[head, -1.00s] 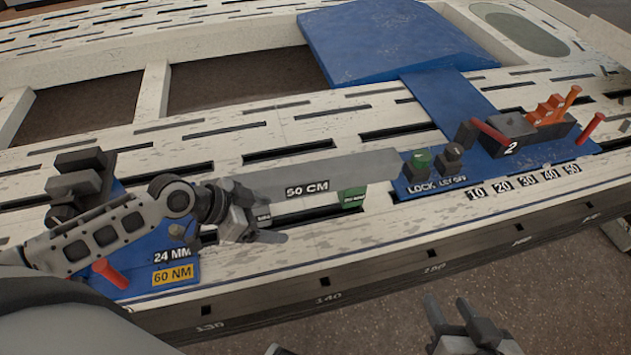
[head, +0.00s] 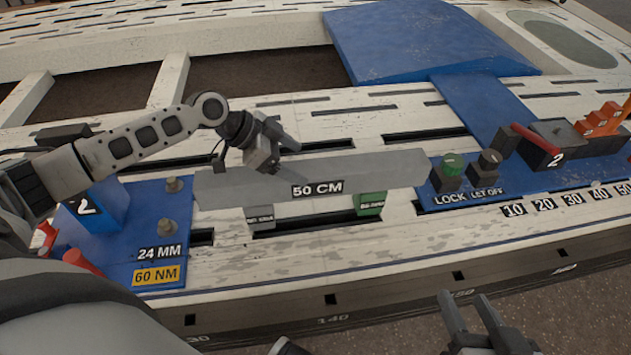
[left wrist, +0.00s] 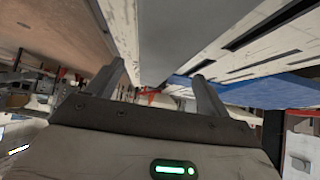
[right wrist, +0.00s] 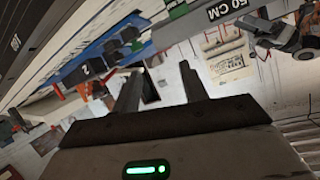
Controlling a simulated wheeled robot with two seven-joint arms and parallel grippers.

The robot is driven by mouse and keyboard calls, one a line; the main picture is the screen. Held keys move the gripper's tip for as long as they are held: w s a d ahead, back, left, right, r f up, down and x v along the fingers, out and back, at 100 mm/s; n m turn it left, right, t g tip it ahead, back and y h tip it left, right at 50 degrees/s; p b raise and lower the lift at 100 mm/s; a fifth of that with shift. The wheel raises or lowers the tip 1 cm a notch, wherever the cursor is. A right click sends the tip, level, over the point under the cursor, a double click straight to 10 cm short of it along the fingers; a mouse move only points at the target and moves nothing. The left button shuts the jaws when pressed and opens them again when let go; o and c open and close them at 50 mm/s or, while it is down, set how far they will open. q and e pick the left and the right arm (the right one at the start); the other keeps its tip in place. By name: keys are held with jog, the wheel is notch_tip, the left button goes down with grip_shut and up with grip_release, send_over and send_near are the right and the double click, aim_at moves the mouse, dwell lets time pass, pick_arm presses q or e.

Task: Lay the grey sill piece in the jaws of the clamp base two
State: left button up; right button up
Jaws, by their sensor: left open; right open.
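The grey sill piece (head: 240,186), a long flat bar marked 50 CM, lies along the bench's front part. My left gripper (head: 282,147) is open at its rear edge, left of its middle; in the left wrist view a grey strip (left wrist: 175,40) runs beyond the open fingers (left wrist: 157,82). Contact cannot be told. Two parts bear a 2: a dark block (head: 548,158) with a red handle at right, and a blue block (head: 100,203) on the blue plate at left, partly behind my arm. My right gripper (head: 470,305) is open and empty before the bench.
A grey tab (head: 260,217) and a green tab (head: 370,205) show at the sill's front edge. LOCK (head: 449,172) and LET OFF (head: 487,165) buttons stand off its right end. Orange steps (head: 602,120) are at far right. Slots cut the bench (head: 330,255).

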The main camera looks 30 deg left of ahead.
aim_at(319, 166)
pick_arm(q)
jog(key=x, duration=0.2)
jog(key=b+x, duration=0.1)
jog(key=x, duration=0.2)
jog(key=shift+w+d+b, duration=0.4)
jog(key=shift+d, duration=0.1)
jog(key=shift+r, duration=0.1)
grip_shut()
jog(key=shift+w+r, duration=0.2)
jog(key=shift+r, duration=0.1)
